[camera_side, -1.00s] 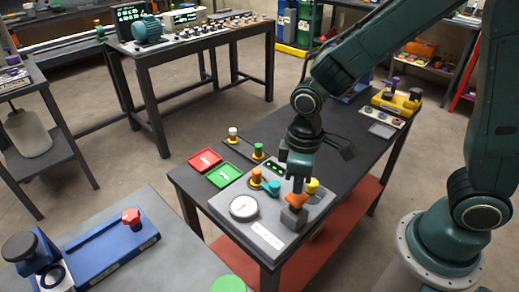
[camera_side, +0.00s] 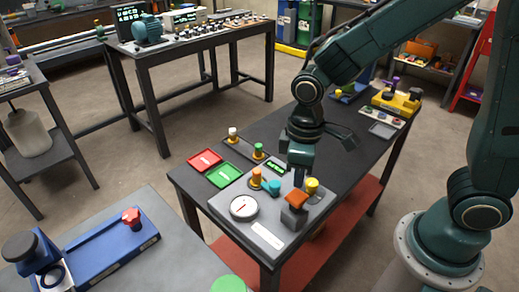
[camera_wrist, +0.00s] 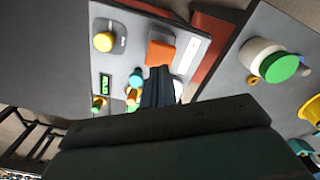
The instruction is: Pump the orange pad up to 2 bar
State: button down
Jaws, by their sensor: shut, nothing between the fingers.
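The orange pad (camera_side: 296,198) sits on a dark block at the right front of the grey panel (camera_side: 268,237); it also shows in the wrist view (camera_wrist: 160,53). A round white gauge (camera_side: 244,207) with a red needle is at the panel's left; its reading is too small to tell. A green lit display (camera_side: 276,167) is at the panel's back; its digits are unreadable. My gripper (camera_side: 299,182) is shut and empty, pointing down just above and behind the pad, apparently apart from it. In the wrist view, the fingers (camera_wrist: 158,72) partly cover the panel.
A yellow knob (camera_side: 312,185), an orange post (camera_side: 256,177) and a teal part (camera_side: 272,187) stand on the panel close to my gripper. Red (camera_side: 204,160) and green (camera_side: 223,174) trays lie left of it. The dark bench behind has free room.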

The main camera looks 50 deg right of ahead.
notch_tip(320, 180, up, 4)
jog(key=shift+r, duration=0.1)
dwell(0.4)
jog(key=s+d+r+m+t, duration=0.5)
jog(key=s+d+r+m, duration=0.1)
jog(key=s+d+r, duration=0.4)
jog(key=shift+s+r+t, duration=0.3)
jog(key=shift+s+r, duration=0.25)
jog(key=shift+s, duration=0.1)
dwell(2.1)
